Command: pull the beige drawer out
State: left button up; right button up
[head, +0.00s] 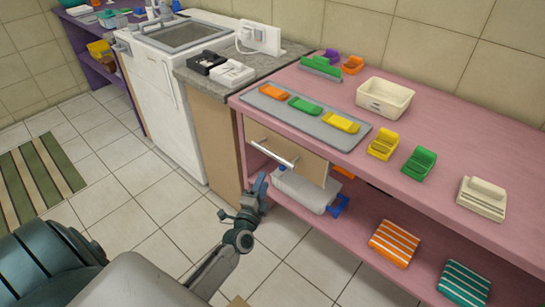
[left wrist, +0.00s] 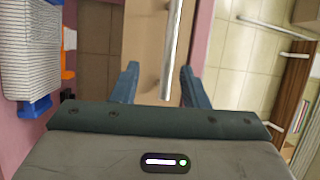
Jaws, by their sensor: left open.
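The beige drawer (head: 309,163) sits under the pink counter top, its front about flush with the frame, so it looks closed. A silver bar handle (head: 273,153) runs across its front. My left gripper (head: 262,184) is just below and left of the handle in the head view. In the left wrist view the open fingers of my left gripper (left wrist: 159,75) stand on either side of the handle (left wrist: 172,45), nearer its lower end. Both fingers look apart from the bar. The drawer front (left wrist: 145,35) shows behind it. My right gripper is out of view.
The pink counter (head: 440,150) carries a grey tray (head: 352,142) and a cream bin (head: 385,97). Below the drawer, a white box (head: 302,190) stands on the lower shelf beside blue parts. A white cabinet (head: 170,100) is to the left. The tiled floor before the drawer is free.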

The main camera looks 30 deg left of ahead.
aim_at(272, 156)
pick_arm(q)
jog(key=x, duration=0.3)
jog(key=r+b+x, duration=0.1)
jog(key=x, duration=0.6)
jog(key=shift+w+a+r, duration=0.1)
jog(key=shift+r, duration=0.1)
jog(key=shift+w+r, duration=0.1)
jog(key=shift+w, duration=0.3)
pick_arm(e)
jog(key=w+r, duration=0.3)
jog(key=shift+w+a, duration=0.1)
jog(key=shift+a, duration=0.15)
pick_arm(q)
grip_shut()
